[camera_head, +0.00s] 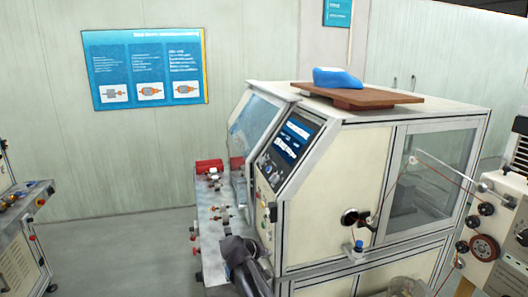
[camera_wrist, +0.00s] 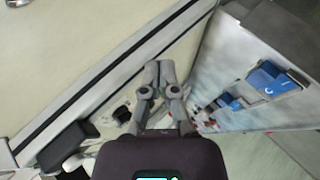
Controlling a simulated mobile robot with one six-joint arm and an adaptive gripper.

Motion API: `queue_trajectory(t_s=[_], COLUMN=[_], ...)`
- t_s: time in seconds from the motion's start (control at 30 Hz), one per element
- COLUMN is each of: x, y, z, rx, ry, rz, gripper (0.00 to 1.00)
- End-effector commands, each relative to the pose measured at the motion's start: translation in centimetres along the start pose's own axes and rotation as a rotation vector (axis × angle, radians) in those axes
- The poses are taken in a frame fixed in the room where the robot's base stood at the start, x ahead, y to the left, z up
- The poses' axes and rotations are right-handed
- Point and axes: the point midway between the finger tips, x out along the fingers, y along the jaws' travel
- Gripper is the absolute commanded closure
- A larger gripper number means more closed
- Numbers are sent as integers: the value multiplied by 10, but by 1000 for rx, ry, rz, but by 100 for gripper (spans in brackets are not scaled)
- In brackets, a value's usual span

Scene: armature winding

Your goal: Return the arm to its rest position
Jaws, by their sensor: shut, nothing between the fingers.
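My gripper (camera_wrist: 164,72) shows in the wrist view with its two grey fingers together and nothing between them. It hangs in open air beside the cream side panel (camera_wrist: 70,50) of the winding machine. In the head view my dark arm (camera_head: 238,252) shows at the bottom, in front of the winding machine (camera_head: 340,165) and close to its control-panel side. My fingertips cannot be made out there. Most of my arm is out of the picture.
The machine's metal work shelf (camera_head: 215,235) carries small parts and a red box (camera_head: 209,166). A wooden board (camera_head: 355,95) with a blue item (camera_head: 337,78) lies on top. A bench (camera_head: 20,205) stands at far left, with clear floor (camera_head: 120,250) between.

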Motion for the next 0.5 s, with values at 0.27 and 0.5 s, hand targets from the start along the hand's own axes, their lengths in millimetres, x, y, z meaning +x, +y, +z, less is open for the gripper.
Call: queue_trajectory(t_s=[0.27, 0.5], x=[46, 65], y=[-3, -14], z=[108, 192], rx=[130, 249], ry=[-194, -343], rz=[-203, -408], gripper=[100, 100])
